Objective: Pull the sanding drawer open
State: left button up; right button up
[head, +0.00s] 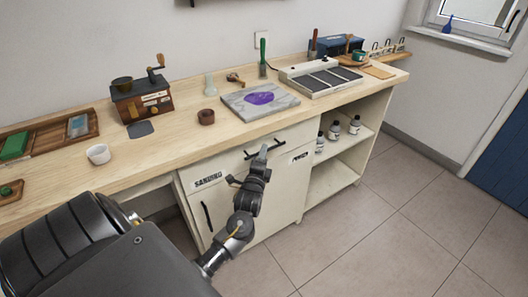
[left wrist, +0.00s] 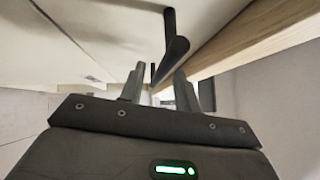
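The sanding drawer (head: 225,167) is in the bench front, under the worktop, with a label reading SANDING at its left. Its front looks flush with the bench, so it appears shut. Its black bar handle (head: 278,143) runs along the front, partly hidden by my left gripper. My left gripper (head: 263,152) is at the handle in the head view. In the left wrist view, its two fingers (left wrist: 158,78) are apart, with the black handle (left wrist: 174,55) showing in the gap between them. I cannot tell whether either finger touches it. My right gripper is not in view.
The worktop (head: 180,150) overhangs just above the handle. It holds a grinder (head: 140,101), a white cup (head: 98,154) and a grey slab (head: 260,99). A cupboard door with a vertical handle (head: 206,216) is below the drawer. Open shelves (head: 333,175) with bottles are right. The floor in front is clear.

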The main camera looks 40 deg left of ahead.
pick_arm(q)
jog(key=shift+x, duration=0.95)
grip_shut()
